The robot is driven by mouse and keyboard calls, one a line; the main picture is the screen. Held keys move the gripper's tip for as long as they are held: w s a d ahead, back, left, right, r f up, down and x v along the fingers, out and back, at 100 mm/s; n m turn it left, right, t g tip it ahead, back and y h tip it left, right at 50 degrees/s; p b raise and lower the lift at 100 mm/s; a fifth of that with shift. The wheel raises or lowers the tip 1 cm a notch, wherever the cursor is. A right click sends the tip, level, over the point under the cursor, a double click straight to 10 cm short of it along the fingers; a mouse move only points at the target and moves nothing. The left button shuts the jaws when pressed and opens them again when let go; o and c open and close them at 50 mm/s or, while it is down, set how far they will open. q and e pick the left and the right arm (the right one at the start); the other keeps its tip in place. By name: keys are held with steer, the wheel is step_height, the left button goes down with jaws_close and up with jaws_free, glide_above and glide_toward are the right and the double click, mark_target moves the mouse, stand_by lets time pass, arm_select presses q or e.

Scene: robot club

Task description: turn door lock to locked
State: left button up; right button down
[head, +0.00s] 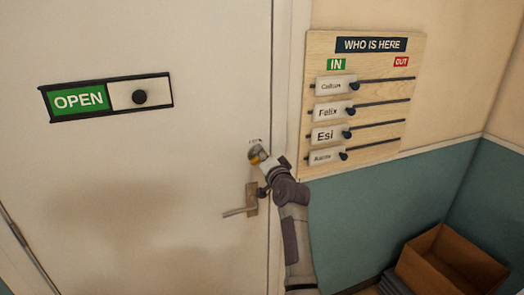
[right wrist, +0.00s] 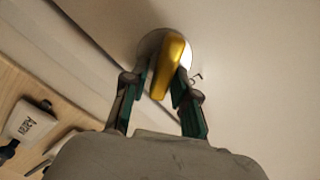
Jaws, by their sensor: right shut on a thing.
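The door lock is a yellow thumb-turn on a round silver plate (head: 254,148), set on the white door near its right edge, above the lever handle. In the right wrist view the yellow thumb-turn (right wrist: 171,62) stands lengthwise between the fingers. My right gripper (head: 260,159) reaches up to the lock from below right and is shut on the thumb-turn; its green-lined fingers (right wrist: 160,88) straddle it. In the head view the gripper hides part of the lock. The small markings beside the lock are too small to read. My left gripper is out of view.
The lever handle (head: 240,211) sits just below the lock, partly behind my right arm. A green OPEN slider sign (head: 122,97) is on the door. A wooden WHO IS HERE board (head: 390,140) hangs right of the door frame. A cardboard box (head: 435,262) stands at lower right.

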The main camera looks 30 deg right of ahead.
steer(key=m+p, duration=0.1)
steer(key=m, duration=0.2)
steer(key=shift+w+d+f+m+p, duration=0.2)
steer(key=shift+f+m+p, duration=0.2)
steer(key=shift+m, duration=0.7)
steer(key=shift+s+a+m+p, duration=0.15)
steer(key=shift+s+m+p, duration=0.15)
steer(key=shift+m, duration=0.2)
steer(key=shift+f+m, duration=0.1)
steer(key=shift+m, duration=0.3)
steer(key=c, duration=1.1)
jaws_free()
steer(key=shift+w, duration=0.1)
